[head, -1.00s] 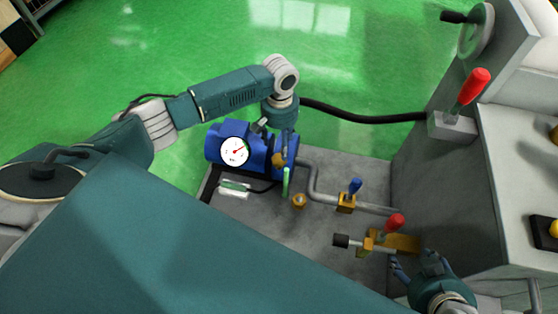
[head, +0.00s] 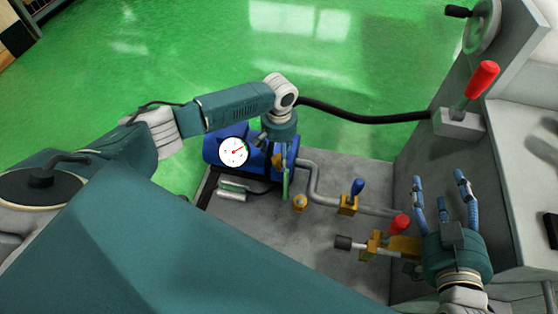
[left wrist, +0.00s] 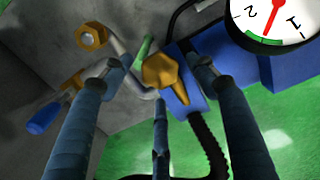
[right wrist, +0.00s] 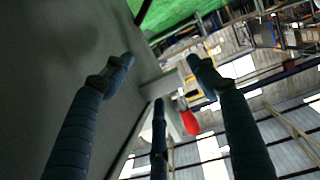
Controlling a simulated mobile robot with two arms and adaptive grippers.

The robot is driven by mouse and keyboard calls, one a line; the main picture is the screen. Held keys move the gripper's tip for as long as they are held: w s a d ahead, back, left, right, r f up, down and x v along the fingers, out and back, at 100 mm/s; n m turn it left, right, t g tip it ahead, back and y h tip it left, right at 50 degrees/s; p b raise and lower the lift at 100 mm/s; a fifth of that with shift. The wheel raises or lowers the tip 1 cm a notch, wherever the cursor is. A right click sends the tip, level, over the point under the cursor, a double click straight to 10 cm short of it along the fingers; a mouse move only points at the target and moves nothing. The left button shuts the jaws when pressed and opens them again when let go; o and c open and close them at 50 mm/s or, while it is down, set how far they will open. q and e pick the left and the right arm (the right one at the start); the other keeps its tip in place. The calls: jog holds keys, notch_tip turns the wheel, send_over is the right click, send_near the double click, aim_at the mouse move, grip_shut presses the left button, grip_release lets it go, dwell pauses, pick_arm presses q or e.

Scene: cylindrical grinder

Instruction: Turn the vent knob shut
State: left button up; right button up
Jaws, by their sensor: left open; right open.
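The yellow knob (left wrist: 165,78), which I take for the vent knob, sits by the blue pump (left wrist: 245,80) in the left wrist view. In the head view the small yellow knob (head: 277,160) is partly covered by my left gripper (head: 276,150). My left gripper is open, its fingers spread around the knob with one finger below it in the left wrist view. I cannot tell whether they touch it. My right gripper (head: 440,190) is open and empty, raised beside the grey machine side at the right.
A pressure gauge (head: 234,151) faces up beside the knob. A blue-handled valve (head: 348,200), a red-handled valve (head: 400,226) and grey pipe (head: 318,190) lie to the right. A red lever (head: 482,80) stands on the machine. A black hose (head: 370,118) runs behind.

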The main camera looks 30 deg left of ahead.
aim_at(279, 159)
pick_arm(q)
notch_tip(279, 159, down, 3)
jog(key=shift+f+b, duration=0.1)
jog(key=shift+b, duration=0.45)
pick_arm(e)
notch_tip(279, 159, up, 8)
jog(key=w+a+t+y, duration=0.1)
jog(key=t, duration=0.2)
jog(key=shift+w+a+f+t, duration=0.15)
jog(key=shift+a+t, duration=0.05)
jog(key=shift+t, duration=0.1)
pick_arm(q)
jog(key=shift+c, duration=0.5)
jog(key=c, duration=1)
